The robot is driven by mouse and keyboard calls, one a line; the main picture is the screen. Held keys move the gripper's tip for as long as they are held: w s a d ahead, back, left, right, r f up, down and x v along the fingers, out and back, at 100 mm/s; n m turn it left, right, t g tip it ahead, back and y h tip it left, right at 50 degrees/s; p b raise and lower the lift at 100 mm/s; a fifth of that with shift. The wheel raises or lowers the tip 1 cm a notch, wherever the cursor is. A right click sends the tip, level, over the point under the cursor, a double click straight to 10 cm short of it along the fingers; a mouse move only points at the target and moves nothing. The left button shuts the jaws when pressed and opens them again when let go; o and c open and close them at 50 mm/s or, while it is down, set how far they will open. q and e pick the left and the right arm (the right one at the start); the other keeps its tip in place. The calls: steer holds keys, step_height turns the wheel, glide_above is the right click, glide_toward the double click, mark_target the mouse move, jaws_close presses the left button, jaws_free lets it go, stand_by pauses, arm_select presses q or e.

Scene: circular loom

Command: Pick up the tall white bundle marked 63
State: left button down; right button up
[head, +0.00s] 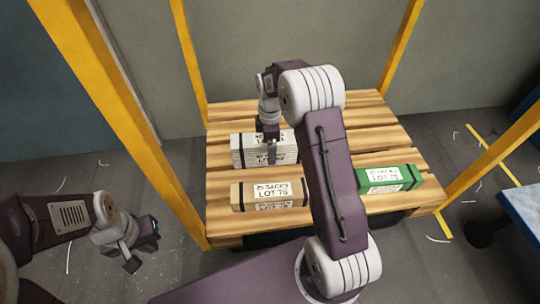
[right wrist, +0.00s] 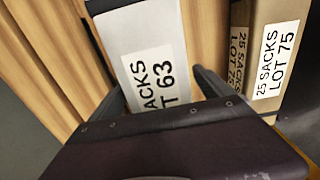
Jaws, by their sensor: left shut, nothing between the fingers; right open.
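The tall white bundle (head: 240,150) stands on the slatted wooden pallet (head: 225,125), left of its middle. In the right wrist view the white bundle (right wrist: 135,40) has a label ending in 63 and dark straps. My right gripper (head: 271,152) is over the bundle, pointing down and partly hiding it. In the right wrist view its open fingers (right wrist: 160,90) are on either side of the bundle; I cannot tell whether they touch it. My left gripper (head: 140,250) is shut and empty, off to the left of the pallet above the floor.
A tan bundle (head: 255,193) marked LOT 75 lies in front of the white one. A green bundle (head: 388,178) lies at the right, beyond my right arm. Yellow posts (head: 190,60) rise around the pallet. A blue-topped table (head: 525,208) stands at the right edge.

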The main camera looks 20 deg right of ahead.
steer(key=shift+f, duration=0.35)
steer(key=shift+c, duration=0.6)
jaws_close()
arm_select(q)
steer(key=shift+f, duration=0.25)
steer(key=shift+r, duration=0.1)
arm_select(e)
steer(key=shift+r, duration=0.1)
